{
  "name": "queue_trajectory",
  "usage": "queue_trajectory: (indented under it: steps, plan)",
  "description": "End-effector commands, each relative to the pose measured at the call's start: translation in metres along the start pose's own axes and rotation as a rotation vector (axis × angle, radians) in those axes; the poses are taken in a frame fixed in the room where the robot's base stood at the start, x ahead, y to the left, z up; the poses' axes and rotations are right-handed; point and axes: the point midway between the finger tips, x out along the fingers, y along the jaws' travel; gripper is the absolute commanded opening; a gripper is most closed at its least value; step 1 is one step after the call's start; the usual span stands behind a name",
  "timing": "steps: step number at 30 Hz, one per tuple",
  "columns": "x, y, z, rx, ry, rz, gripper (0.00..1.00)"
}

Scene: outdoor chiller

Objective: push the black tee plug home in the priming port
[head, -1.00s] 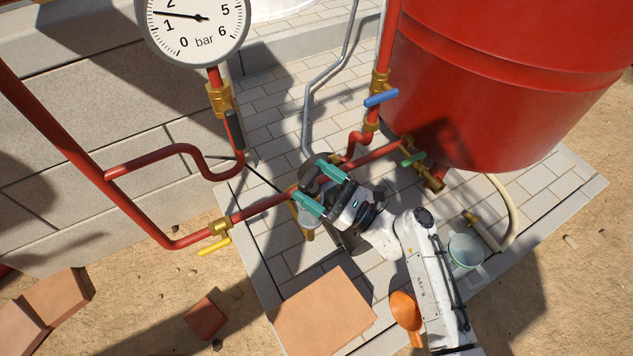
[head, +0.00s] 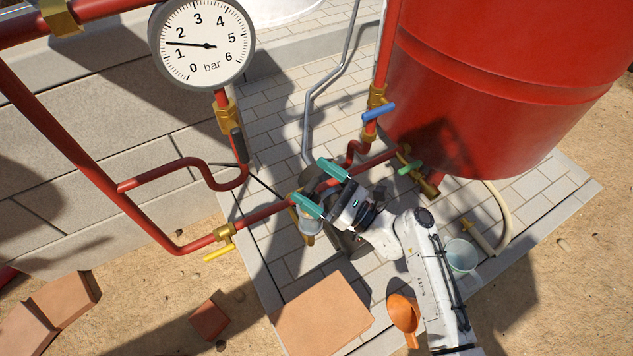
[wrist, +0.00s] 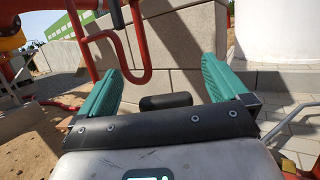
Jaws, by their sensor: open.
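My gripper (head: 321,188) is open over the pump on the red pipe line, its two teal fingers spread apart. In the wrist view, a black rounded bar (wrist: 165,101), which looks like the top of the tee plug, shows between the open fingers (wrist: 168,85). It lies just beyond the dark palm edge, with a gap to each finger. Whether the plug is fully seated cannot be told. The priming port is hidden in both views. In the head view the fingers and wrist cover most of the pump, and I cannot make out the plug clearly.
A pressure gauge (head: 202,45) stands on the pipework. A yellow lever (head: 219,252), a blue lever (head: 379,112) and a green lever (head: 409,168) stick out nearby. A red tank (head: 500,90) fills the right. An orange scoop (head: 403,312) and a bucket (head: 462,256) stand beside my arm.

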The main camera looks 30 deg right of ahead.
Motion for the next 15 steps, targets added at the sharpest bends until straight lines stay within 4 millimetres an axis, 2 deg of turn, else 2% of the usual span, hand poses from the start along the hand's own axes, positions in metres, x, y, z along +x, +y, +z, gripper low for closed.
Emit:
queue_trajectory:
  steps: [1, 6, 15]
  plan:
    - [0.003, 0.0, 0.011, 0.0, 0.0, 0.0, 1.0]
    - [0.008, 0.0, 0.027, 0.0, 0.0, 0.0, 1.0]
    - [0.008, 0.0, 0.027, 0.0, 0.0, 0.0, 1.0]
